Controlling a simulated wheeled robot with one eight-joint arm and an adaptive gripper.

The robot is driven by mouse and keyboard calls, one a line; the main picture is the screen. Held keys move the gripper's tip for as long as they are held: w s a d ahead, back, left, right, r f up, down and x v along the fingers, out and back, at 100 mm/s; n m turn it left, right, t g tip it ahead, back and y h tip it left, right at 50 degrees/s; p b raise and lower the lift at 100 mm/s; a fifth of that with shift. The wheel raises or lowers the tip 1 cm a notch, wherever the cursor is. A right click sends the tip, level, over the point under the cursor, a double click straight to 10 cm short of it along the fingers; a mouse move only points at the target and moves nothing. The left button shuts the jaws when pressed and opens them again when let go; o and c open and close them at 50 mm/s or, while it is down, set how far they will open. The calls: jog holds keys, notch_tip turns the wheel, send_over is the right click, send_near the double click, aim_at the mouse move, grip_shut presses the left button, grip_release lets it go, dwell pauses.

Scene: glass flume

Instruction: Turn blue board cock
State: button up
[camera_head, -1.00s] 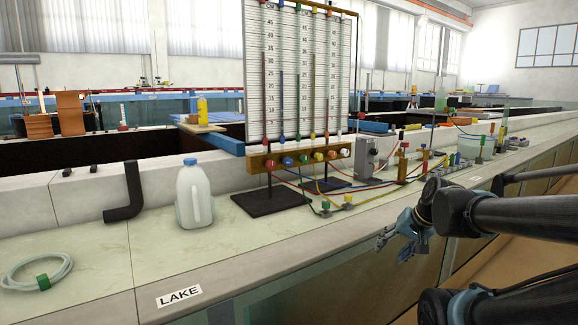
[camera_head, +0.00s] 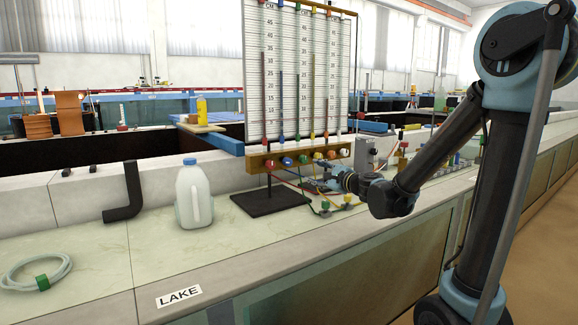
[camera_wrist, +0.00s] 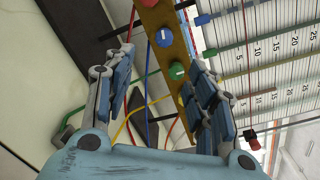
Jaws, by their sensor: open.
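The blue board cock (camera_head: 287,161) is a round knob on the wooden rail (camera_head: 258,160) along the foot of the scaled board (camera_head: 291,100). It sits between a red cock (camera_head: 269,164) and a green cock (camera_head: 303,159). My gripper (camera_head: 323,183) is in front of the rail, low and to the right of the blue cock. In the wrist view my gripper (camera_wrist: 162,58) is open and empty. There the blue cock (camera_wrist: 164,38) shows just past the fingertips, apart from them, and the green cock (camera_wrist: 177,70) lies close to the right finger.
Colored tubes hang from the rail near my fingers. The board stands on a black base (camera_head: 270,202). A white jug (camera_head: 194,195) and a black bent pipe (camera_head: 126,198) stand to the left. The counter front by the LAKE label (camera_head: 179,296) is clear.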

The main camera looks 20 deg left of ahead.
aim_at(289, 163)
jog(key=w+a, duration=0.4)
jog(key=a, duration=0.1)
jog(key=w+a+m, duration=0.1)
jog(key=w+a, duration=0.3)
jog(key=a, duration=0.1)
jog(key=w+a+m, duration=0.1)
jog(key=w+a, duration=0.3)
jog(key=a, duration=0.1)
jog(key=shift+w+a+f+t, duration=0.1)
jog(key=shift+w+t, duration=0.3)
